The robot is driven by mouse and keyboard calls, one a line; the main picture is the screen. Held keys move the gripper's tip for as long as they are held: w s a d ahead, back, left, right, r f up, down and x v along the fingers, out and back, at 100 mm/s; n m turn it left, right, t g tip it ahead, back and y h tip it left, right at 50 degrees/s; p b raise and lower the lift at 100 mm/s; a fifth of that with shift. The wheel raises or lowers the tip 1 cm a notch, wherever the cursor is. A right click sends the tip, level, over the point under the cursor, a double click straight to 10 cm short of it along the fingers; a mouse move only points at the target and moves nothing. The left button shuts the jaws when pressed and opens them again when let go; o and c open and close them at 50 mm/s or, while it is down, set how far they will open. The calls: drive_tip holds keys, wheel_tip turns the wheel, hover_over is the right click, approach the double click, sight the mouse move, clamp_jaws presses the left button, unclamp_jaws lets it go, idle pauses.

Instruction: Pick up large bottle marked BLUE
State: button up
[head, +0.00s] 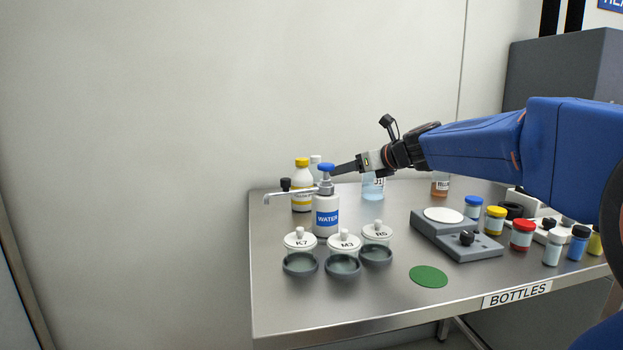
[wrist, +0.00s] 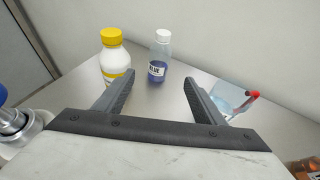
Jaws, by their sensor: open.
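The large bottle marked BLUE (wrist: 158,68) is clear, with a white cap, dark blue-violet liquid and a white label whose small print is hard to read. It stands upright at the back of the table in the wrist view. In the head view only its pale top (head: 315,160) shows behind the WATER bottle. My gripper (wrist: 159,82) is open and empty, with the bottle ahead of it, between the fingers' lines in the picture and apart from them. In the head view my gripper (head: 335,170) reaches left over the table, beside the WATER bottle's blue top.
A yellow-capped white bottle (wrist: 113,55) stands close left of it. A pale blue beaker (wrist: 228,97) stands to the right. The WATER bottle (head: 326,215) with its long spout is in front. Lidded pots, a balance and several jars fill the table's front and right.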

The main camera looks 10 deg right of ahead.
sight(321, 177)
drive_tip(key=x, duration=1.7)
drive_tip(key=shift+w+a+f, duration=0.1)
drive_tip(key=shift+w+a, duration=0.05)
drive_tip(key=shift+c, duration=0.4)
drive_tip(key=c, duration=1.1)
